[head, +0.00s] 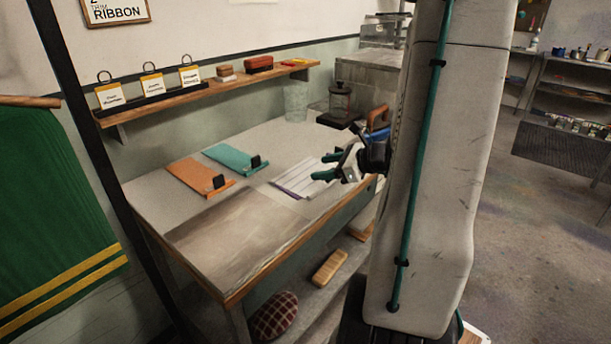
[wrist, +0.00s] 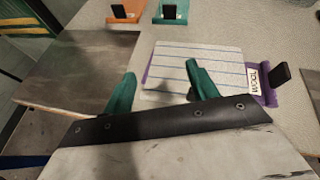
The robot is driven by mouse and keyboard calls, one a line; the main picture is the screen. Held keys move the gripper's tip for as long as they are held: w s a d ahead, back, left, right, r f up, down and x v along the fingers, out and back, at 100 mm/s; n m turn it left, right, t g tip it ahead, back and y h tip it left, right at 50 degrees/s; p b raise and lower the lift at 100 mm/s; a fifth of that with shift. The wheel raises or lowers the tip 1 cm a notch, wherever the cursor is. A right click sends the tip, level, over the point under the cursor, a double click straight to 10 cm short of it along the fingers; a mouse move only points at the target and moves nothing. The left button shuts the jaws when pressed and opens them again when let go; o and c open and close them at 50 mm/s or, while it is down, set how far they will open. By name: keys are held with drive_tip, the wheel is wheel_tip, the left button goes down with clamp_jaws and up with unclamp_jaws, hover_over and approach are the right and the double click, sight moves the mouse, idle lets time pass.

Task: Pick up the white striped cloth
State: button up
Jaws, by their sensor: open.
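The white striped cloth (head: 300,178) lies flat on the table towards its right side. In the wrist view the cloth (wrist: 190,62) is a pale folded square with thin blue stripes, lying on a purple board (wrist: 262,92) with a small label and a black block. My gripper (head: 325,167) has green fingers and is beside the cloth in the head view. In the wrist view the gripper (wrist: 158,88) is open, with nothing between its fingers; the right finger overlaps the cloth's near part in the picture. I cannot tell its height above the cloth.
An orange board (head: 195,178) and a teal board (head: 232,158), each with a black block, lie left of the cloth. A dark glass jar (head: 340,100) stands at the back right. A wall shelf (head: 160,103) runs behind. The table's front left (head: 215,235) is clear.

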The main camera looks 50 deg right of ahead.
drive_tip(key=d+f+m+h, duration=0.1)
drive_tip(key=d, duration=0.1)
drive_tip(key=s+d+f+m, duration=0.1)
drive_tip(key=d, duration=0.1)
drive_tip(key=s+d+f+m+t+h, duration=0.1)
drive_tip(key=d+m, duration=0.1)
drive_tip(key=shift+s+d+h, duration=0.15)
drive_tip(key=shift+h, duration=0.15)
drive_tip(key=shift+w+d+f, duration=0.1)
drive_tip(key=shift+w+f, duration=0.05)
drive_tip(key=shift+w, duration=0.2)
drive_tip(key=x, duration=0.2)
drive_tip(key=a+x, duration=0.1)
drive_tip(key=x, duration=0.2)
drive_tip(key=shift+w, duration=0.3)
drive_tip(key=shift+w+f, duration=0.2)
drive_tip(key=shift+w, duration=0.35)
drive_tip(key=c, duration=1.1)
drive_tip(key=shift+c, duration=0.2)
drive_tip(key=shift+r, duration=0.1)
